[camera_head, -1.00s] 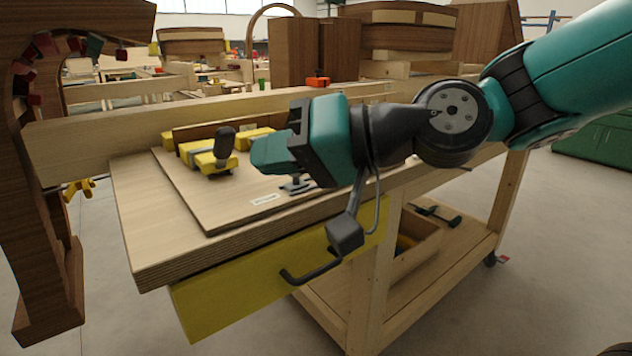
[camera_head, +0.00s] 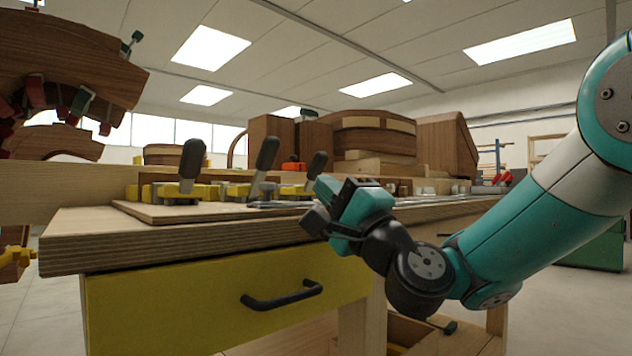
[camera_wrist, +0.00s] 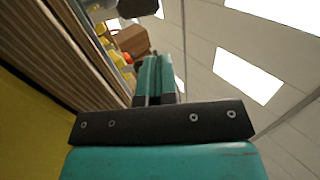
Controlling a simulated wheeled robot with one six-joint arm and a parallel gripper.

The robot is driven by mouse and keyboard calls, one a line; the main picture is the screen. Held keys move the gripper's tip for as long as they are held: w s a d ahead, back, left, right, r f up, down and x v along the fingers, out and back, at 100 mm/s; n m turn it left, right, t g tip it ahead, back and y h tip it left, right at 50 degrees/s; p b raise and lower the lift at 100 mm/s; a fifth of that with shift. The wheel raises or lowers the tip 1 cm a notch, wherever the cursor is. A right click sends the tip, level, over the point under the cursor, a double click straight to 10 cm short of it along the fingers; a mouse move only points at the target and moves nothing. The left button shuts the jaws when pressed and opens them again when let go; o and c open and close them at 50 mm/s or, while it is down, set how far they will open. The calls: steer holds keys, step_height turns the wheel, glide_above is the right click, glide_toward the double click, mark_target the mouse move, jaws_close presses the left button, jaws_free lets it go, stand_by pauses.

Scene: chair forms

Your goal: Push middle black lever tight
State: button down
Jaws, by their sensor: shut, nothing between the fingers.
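Three black-handled levers stand on the board on the bench in the head view. The left lever (camera_head: 192,160) is nearly upright on a yellow block. The middle black lever (camera_head: 266,156) is raised, leaning a little right, above a metal base. The right lever (camera_head: 317,165) also leans right. My gripper (camera_head: 322,188) is right of the middle lever and apart from it, near the bench's front edge, below the right lever's handle in the picture. In the wrist view its teal fingers (camera_wrist: 155,75) are together and empty. A dark shape at the top there may be a lever; I cannot tell.
The bench top (camera_head: 90,225) has a thick plywood front edge. Below it is a yellow drawer (camera_head: 150,310) with a black handle (camera_head: 282,296). A curved wooden form (camera_head: 70,55) with clamps rises at the left. Brown wooden blocks (camera_head: 375,140) stand behind the board.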

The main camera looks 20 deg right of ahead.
mark_target(283, 142)
steer(key=p+x, duration=0.8)
steer(key=x, duration=0.3)
steer(key=shift+s+r, duration=0.1)
steer(key=shift+r, duration=0.1)
steer(key=shift+w+a+r+p, duration=0.2)
steer(key=shift+w+r+p, duration=0.05)
steer(key=shift+w+p, duration=0.5)
steer(key=shift+d+f, duration=0.1)
steer(key=shift+d, duration=0.05)
